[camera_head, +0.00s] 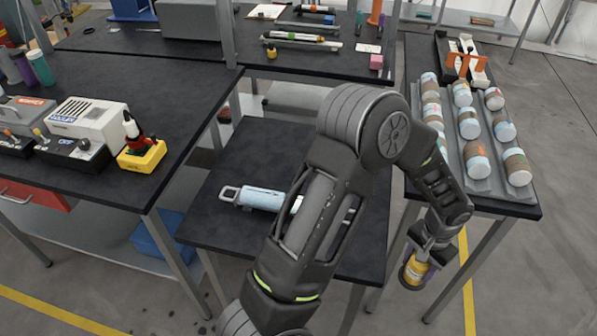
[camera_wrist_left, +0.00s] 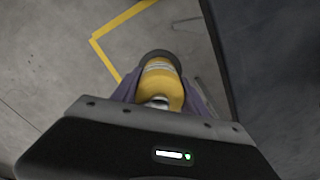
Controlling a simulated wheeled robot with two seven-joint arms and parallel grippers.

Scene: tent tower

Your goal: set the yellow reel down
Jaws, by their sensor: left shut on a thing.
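The yellow reel (camera_head: 414,272) is a short yellow cylinder with a dark end rim. My left gripper (camera_head: 420,262) is shut on it and holds it out over the floor, beside the front edge of the right table (camera_head: 480,206). In the left wrist view the yellow reel (camera_wrist_left: 161,82) sits between the purple-grey fingers (camera_wrist_left: 160,95), with grey floor behind it. A dark surface edge runs along the right of that view. My right gripper is not in view.
Several brown-and-white jars (camera_head: 468,122) lie in a grey rack on the right table. The low middle table (camera_head: 225,225) holds a light-blue cylinder (camera_head: 262,198) and has bare room at its front left. The left bench (camera_head: 150,100) carries boxes and a yellow block (camera_head: 142,157).

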